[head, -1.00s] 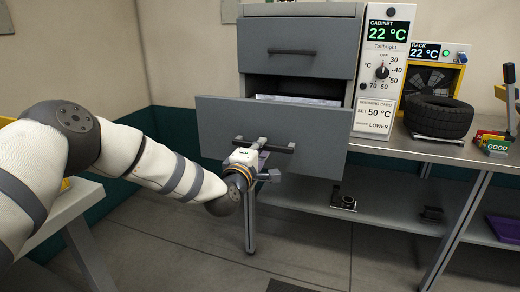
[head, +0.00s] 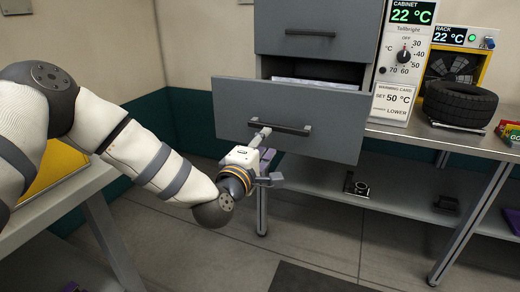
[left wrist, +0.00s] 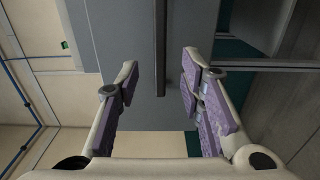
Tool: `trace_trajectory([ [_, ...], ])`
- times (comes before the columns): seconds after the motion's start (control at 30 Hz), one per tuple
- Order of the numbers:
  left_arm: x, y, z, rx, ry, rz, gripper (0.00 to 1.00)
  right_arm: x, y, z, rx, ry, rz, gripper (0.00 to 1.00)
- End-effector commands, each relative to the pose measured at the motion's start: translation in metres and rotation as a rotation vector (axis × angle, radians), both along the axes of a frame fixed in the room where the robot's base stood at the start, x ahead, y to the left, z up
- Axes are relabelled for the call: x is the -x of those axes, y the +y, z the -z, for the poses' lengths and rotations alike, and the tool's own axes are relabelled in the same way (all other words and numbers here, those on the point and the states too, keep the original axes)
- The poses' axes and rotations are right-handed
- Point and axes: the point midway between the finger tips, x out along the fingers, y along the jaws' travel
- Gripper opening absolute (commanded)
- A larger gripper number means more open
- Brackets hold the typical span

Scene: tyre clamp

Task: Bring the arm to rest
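My left gripper (head: 268,159) is in front of the left part of the pulled-out grey drawer (head: 335,115), just below and left of its dark bar handle (head: 280,128). In the left wrist view the gripper (left wrist: 160,70) has its purple-padded fingers spread apart. The handle (left wrist: 160,40) runs down between the fingertips in that view, with a gap on each side. Nothing is held. The left arm stretches from the left, bent at a dark joint. The right gripper is not in view.
The cabinet (head: 310,30) reads 22 °C, with a control panel (head: 405,60) beside it. A lower shelf (head: 320,180) runs beneath. A table (head: 75,190) is at left; floor between is open.

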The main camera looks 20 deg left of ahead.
Motion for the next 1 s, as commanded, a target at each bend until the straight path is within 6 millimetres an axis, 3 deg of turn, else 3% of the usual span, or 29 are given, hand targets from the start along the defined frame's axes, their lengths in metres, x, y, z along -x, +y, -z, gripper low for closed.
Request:
trace_trajectory([
  [0.1, 0.023, 0.001, 0.000, 0.001, 0.002, 0.001, 0.35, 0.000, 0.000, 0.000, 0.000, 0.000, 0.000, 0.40],
  [0.2, 0.034, 0.001, 0.000, 0.000, 0.000, 0.000, 0.35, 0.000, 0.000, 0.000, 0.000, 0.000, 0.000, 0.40],
  [0.67, 0.037, 0.001, 0.000, -0.001, 0.000, 0.000, 0.35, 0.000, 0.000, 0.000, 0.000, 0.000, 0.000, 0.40],
  [0.73, 0.041, -0.003, 0.009, -0.021, 0.026, 0.014, 0.35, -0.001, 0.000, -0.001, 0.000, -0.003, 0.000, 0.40],
  [0.77, 0.045, -0.007, 0.019, -0.043, 0.055, 0.028, 0.35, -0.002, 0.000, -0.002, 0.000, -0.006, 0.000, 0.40],
  [0.87, 0.078, -0.028, 0.078, -0.186, 0.226, 0.124, 0.35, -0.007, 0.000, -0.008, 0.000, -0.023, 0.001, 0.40],
  [0.97, 0.140, -0.046, 0.152, -0.383, 0.453, 0.278, 0.35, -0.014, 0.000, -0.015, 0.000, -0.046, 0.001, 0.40],
  [1.0, 0.170, -0.049, 0.179, -0.459, 0.543, 0.346, 0.35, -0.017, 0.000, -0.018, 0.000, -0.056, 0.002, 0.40],
])
